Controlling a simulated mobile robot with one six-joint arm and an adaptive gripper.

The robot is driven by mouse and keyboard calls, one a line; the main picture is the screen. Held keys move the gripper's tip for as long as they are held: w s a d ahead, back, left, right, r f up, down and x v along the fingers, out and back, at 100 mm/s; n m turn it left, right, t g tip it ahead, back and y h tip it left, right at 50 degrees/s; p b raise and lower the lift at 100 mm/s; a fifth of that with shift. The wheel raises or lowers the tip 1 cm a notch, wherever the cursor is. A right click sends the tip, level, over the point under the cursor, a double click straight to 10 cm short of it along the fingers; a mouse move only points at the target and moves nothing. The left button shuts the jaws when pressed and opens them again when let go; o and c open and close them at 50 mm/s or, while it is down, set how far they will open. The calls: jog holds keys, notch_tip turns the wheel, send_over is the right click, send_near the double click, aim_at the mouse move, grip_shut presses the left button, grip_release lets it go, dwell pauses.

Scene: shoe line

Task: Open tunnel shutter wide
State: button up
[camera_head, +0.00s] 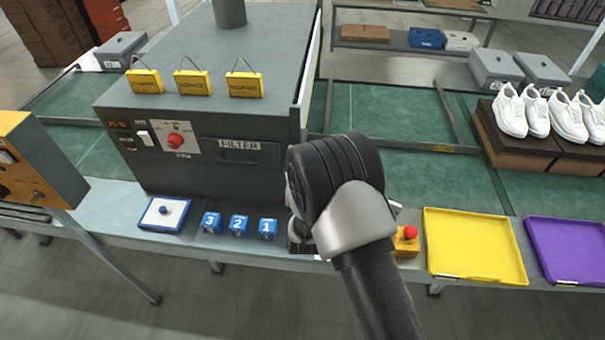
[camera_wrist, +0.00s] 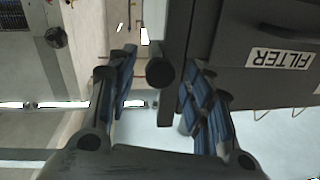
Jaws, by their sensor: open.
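The tunnel is a grey box (camera_head: 215,60) with a red knob and a FILTER drawer on its front; the FILTER label (camera_wrist: 283,58) shows upside down in the wrist view. A thin, pale-edged upright panel (camera_head: 312,60) at its right end looks like the shutter; how far open it is, I cannot tell. My gripper (camera_wrist: 162,82) is open by the tunnel's front right corner, mostly hidden behind my arm in the head view. In the wrist view a dark round knob or bar end (camera_wrist: 160,72) lies between the fingers, with no clear contact.
Blue number blocks (camera_head: 239,226) and a blue-rimmed tray (camera_head: 164,214) stand on the front ledge. A red-button yellow box (camera_head: 407,242), a yellow tray (camera_head: 473,246) and a purple tray (camera_head: 572,250) are to the right. White shoes (camera_head: 510,112) stand on brown boxes. The green belt (camera_head: 400,115) is mostly clear.

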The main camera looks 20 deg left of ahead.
jog(key=v, duration=1)
